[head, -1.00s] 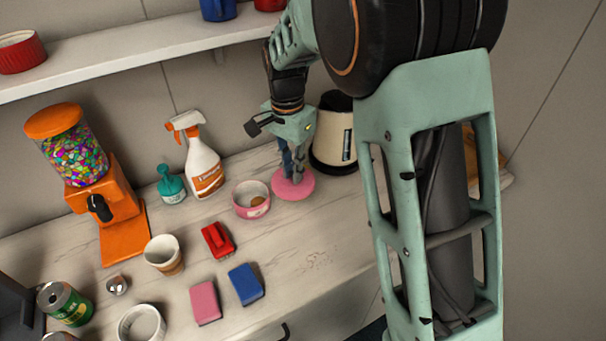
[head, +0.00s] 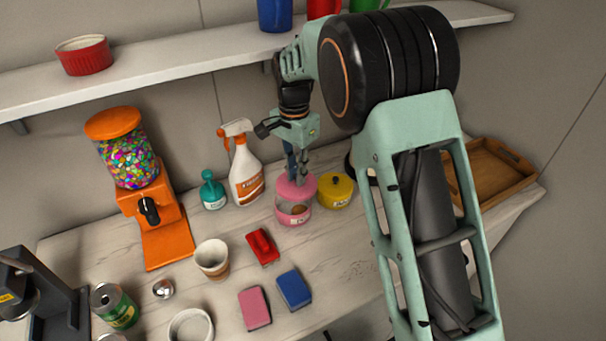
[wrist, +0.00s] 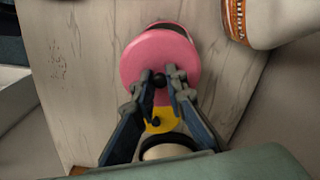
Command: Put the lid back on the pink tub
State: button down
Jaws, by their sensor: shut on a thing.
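The pink tub (head: 293,213) stands on the counter, its front opening still showing with something brown inside. My gripper (head: 297,179) is shut on the knob of the pink lid (head: 296,189). The lid is above the back part of the tub and offset from its rim; I cannot tell whether they touch. In the wrist view my gripper (wrist: 159,84) pinches the dark knob of the lid (wrist: 158,58). A sliver of the tub (wrist: 171,26) shows past the lid's far edge; the lid hides the rest.
A yellow lidded tub (head: 336,191) stands close to the right of the pink tub. A spray bottle (head: 245,172) and a teal bottle (head: 213,191) stand to the left. A wooden tray (head: 490,171) is at the right.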

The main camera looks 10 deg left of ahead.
aim_at(292, 182)
jog(key=shift+a+f, duration=0.1)
jog(key=shift+a, duration=0.45)
jog(key=shift+f, duration=0.1)
notch_tip(292, 182, down, 5)
jog(key=b, duration=0.3)
jog(key=shift+r+b, duration=0.2)
jog(key=shift+b, duration=0.1)
jog(key=shift+f+b, duration=0.35)
jog(key=shift+f, duration=0.45)
jog(key=shift+f, duration=0.15)
dwell(1.7)
jog(key=c, duration=1.8)
grip_release()
jog(key=shift+c, duration=0.2)
jog(key=shift+o, duration=0.2)
jog(key=o, duration=0.4)
